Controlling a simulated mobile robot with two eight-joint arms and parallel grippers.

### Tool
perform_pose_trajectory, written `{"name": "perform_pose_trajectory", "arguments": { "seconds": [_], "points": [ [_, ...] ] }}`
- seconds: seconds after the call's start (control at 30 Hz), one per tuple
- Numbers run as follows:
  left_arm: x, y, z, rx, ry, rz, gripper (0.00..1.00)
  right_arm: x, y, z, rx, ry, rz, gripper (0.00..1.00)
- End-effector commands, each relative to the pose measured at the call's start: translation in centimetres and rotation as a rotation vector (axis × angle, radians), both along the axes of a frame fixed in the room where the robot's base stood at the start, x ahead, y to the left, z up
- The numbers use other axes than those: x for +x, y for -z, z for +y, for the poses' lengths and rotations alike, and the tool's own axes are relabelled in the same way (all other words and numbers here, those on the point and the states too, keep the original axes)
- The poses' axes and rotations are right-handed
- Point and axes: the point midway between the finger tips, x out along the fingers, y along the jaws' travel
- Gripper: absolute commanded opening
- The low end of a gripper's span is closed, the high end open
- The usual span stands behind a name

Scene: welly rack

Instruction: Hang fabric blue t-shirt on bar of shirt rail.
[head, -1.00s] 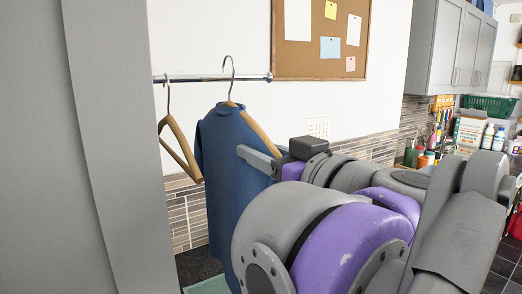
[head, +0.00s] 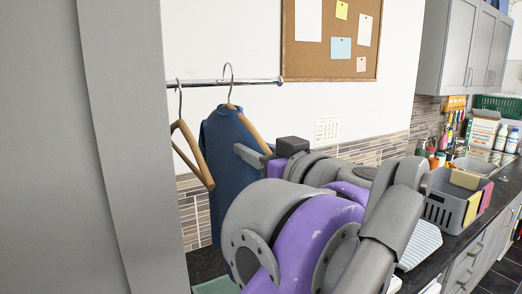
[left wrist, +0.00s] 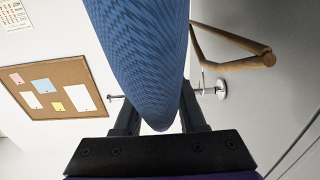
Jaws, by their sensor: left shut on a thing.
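The blue t-shirt (head: 228,140) hangs on a wooden hanger (head: 249,124) with a metal hook. The hook overlaps the metal bar of the shirt rail (head: 255,81), its curve rising just above it; I cannot tell whether it rests on the bar. My left gripper (head: 252,156) is shut on the t-shirt at its right side, below the hanger's shoulder. In the left wrist view the blue fabric (left wrist: 145,60) fills the space between the fingers (left wrist: 158,118), with the rail (left wrist: 202,90) behind it. My right gripper is not in view.
An empty wooden hanger (head: 192,155) hangs on the rail to the left of the shirt. A grey panel (head: 120,150) stands close on the left. A cork board (head: 332,38) is on the wall. A grey basket (head: 452,200) stands on the dark counter at the right.

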Motion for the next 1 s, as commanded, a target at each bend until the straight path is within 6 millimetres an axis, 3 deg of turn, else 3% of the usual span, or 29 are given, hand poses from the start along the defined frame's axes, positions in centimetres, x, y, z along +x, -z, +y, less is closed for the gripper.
{"name": "perform_pose_trajectory", "arguments": {
  "seconds": [0.47,1.0],
  "points": [
    [2.4,-0.1,1.7,0.001,-0.001,-0.002,0.00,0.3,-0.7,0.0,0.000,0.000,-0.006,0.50],
    [2.4,2.3,1.6,0.001,0.000,-0.001,0.00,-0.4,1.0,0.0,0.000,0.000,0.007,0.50]
  ]
}}
